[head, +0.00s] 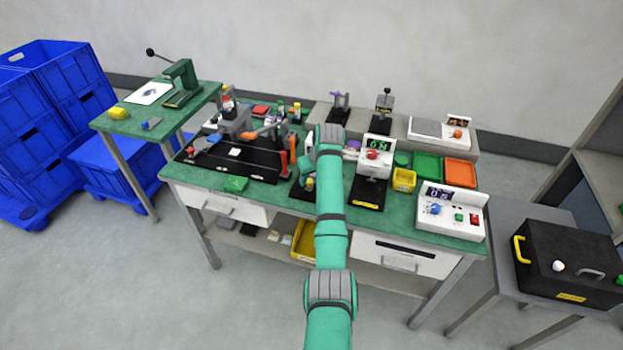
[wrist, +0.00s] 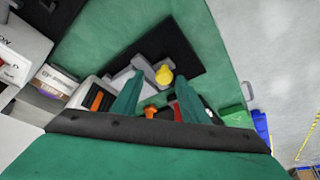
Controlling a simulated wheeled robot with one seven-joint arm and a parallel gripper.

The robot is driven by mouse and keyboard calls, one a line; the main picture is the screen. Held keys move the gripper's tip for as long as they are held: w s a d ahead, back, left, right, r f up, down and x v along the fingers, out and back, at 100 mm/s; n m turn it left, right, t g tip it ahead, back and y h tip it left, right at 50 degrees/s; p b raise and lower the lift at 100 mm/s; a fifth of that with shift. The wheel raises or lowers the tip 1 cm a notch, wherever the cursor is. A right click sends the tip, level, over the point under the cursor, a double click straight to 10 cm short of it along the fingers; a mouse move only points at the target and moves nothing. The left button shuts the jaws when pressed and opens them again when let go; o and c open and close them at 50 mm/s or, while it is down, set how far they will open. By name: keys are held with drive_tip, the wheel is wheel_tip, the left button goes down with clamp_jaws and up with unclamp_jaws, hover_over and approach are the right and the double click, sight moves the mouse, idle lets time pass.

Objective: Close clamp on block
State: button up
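A fixture on a black base plate (wrist: 188,38) lies ahead of my gripper in the wrist view, with a grey part (wrist: 122,78) and a round yellow knob (wrist: 164,75). In the head view, its black plate and yellow part (head: 309,183) show just left of my arm. I cannot tell for sure that this is the clamp, and no separate block can be made out. My gripper (wrist: 158,88) is open, its two green fingers apart, with the yellow knob just beyond and between the tips. Contact cannot be judged. My arm hides the gripper in the head view.
The green bench is crowded. A black fixture (head: 225,158) with an orange-handled part stands left. A display stand (head: 373,165), a yellow bin (head: 404,180) and a control box (head: 452,214) stand right.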

drive_tip(key=v, duration=1)
drive_tip(key=shift+r, duration=0.35)
drive_tip(key=shift+s, duration=0.1)
